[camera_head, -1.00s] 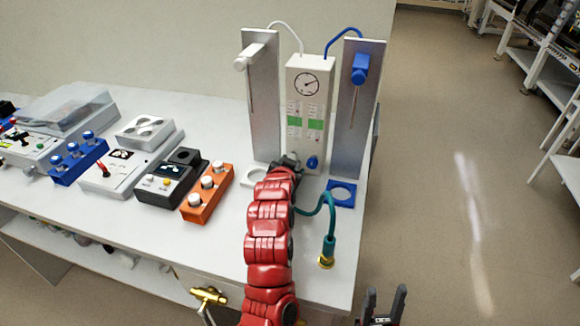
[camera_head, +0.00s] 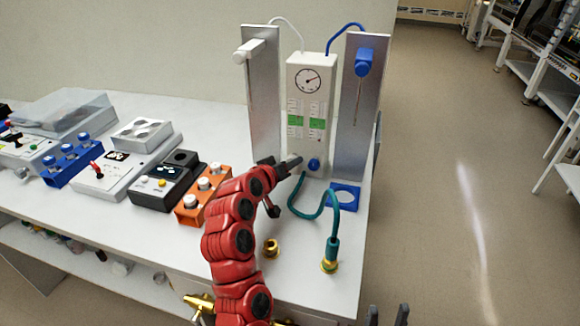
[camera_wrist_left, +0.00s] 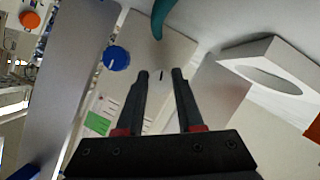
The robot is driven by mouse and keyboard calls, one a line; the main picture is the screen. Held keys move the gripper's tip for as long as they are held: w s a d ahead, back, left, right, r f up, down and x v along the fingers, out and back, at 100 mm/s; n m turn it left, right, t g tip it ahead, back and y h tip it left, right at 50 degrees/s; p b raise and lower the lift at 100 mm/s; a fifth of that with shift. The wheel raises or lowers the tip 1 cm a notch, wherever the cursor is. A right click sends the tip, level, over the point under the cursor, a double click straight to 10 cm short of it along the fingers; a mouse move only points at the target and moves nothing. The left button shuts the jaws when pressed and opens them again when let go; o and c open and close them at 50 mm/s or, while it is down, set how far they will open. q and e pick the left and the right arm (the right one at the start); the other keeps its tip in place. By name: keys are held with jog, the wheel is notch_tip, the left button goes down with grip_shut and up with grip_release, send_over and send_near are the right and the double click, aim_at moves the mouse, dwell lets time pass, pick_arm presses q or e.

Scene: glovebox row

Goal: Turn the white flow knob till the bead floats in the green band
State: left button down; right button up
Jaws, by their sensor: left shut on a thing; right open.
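The white flow panel (camera_head: 311,125) stands upright at the back of the table, with a round gauge (camera_head: 308,80) on top and two scales crossed by a green band (camera_head: 316,123). The green band also shows in the left wrist view (camera_wrist_left: 97,123). The beads are too small to make out. My left gripper (camera_head: 297,160) is at the panel's lower left, shut on the white knob (camera_wrist_left: 160,76), which is mostly hidden between the fingertips; a dark mark shows on its face. The blue knob (camera_head: 314,164) is just beside it. My right gripper (camera_head: 388,316) is open and empty at the bottom edge.
Metal uprights with a white holder (camera_head: 249,50) and a blue holder (camera_head: 364,62) flank the panel. A teal hose (camera_head: 318,212) loops down to a brass fitting (camera_head: 329,266). An orange rack (camera_head: 203,195) and several devices stand left.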

pick_arm(q)
jog(key=shift+n+h, duration=0.3)
jog(key=shift+n, duration=0.1)
dwell(0.3)
jog(key=c, duration=0.5)
grip_release()
jog(key=shift+c, duration=0.2)
jog(key=p+v, duration=0.8)
jog(key=v, duration=0.9)
jog(key=shift+s+a+p, duration=0.15)
jog(key=shift+s+p, duration=0.05)
jog(key=shift+p, duration=0.2)
